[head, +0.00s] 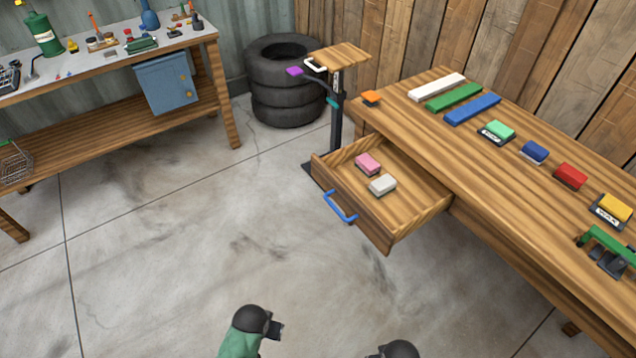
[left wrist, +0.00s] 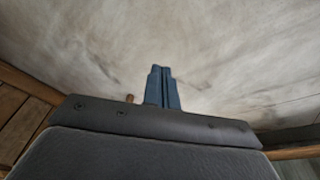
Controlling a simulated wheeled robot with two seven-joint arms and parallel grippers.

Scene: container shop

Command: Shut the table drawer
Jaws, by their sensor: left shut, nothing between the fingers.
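The wooden table (head: 470,165) stands at the right in the head view. Its drawer (head: 415,205) is pulled well out towards the lower left. The drawer has a blue bar handle (head: 340,208) on its front. A pink block (head: 367,163) and a whitish block (head: 382,185) lie inside it. My left gripper (left wrist: 161,73) is shut and empty in the left wrist view, with bare floor behind it. My left arm (head: 242,340) shows at the bottom of the head view, well apart from the drawer. My right gripper is not visible.
Several coloured blocks and bars lie on the tabletop, with a green and dark grey object (head: 610,250) at the right edge. A small stand (head: 337,110) is close behind the drawer. Tyres (head: 283,85) and a workbench (head: 100,70) stand further back. The floor before the drawer is clear.

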